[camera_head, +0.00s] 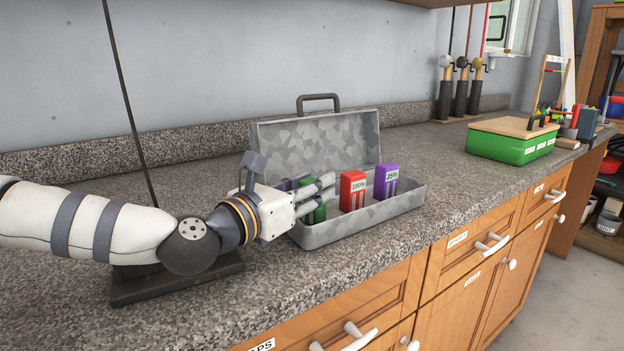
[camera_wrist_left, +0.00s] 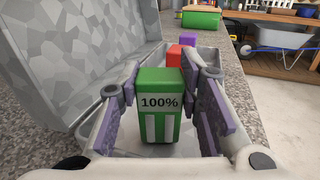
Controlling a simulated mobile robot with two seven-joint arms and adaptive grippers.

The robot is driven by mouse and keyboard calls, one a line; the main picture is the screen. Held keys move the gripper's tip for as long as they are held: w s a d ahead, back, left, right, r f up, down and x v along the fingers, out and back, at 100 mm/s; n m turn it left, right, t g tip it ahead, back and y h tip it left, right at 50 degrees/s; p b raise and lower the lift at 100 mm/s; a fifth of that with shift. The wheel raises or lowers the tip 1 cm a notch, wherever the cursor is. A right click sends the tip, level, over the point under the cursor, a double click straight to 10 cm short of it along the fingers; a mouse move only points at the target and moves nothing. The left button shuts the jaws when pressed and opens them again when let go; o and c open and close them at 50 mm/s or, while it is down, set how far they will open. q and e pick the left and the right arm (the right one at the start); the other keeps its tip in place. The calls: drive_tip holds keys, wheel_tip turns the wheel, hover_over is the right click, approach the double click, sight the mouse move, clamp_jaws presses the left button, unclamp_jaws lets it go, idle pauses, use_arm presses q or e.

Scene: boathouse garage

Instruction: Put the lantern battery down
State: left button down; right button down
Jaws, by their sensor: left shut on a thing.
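A green lantern battery (camera_head: 313,211) marked 100% is at the left end of an open grey metal case (camera_head: 352,224). My left gripper (camera_head: 322,190) is shut on it, with one finger on each side. The wrist view shows the green battery (camera_wrist_left: 160,106) upright between the purple finger pads. I cannot tell whether its base touches the case floor. A red battery (camera_head: 353,190) and a purple battery (camera_head: 387,180) stand in the case to its right. They also show behind it in the wrist view. My right gripper is not in view.
The case's lid (camera_head: 318,144) stands open at the back. A green box with a wooden top (camera_head: 510,139) sits farther right on the granite counter (camera_head: 440,180). Three dark-handled tools (camera_head: 460,90) stand near the wall. Counter between case and green box is clear.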

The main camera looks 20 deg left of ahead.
use_arm(q)
drive_tip(key=shift+r, duration=0.1)
drive_tip(key=shift+f, duration=0.4)
idle(0.3)
drive_tip(key=c, duration=1.1)
unclamp_jaws()
drive_tip(key=shift+o, duration=0.2)
drive_tip(key=v, duration=1.2)
clamp_jaws()
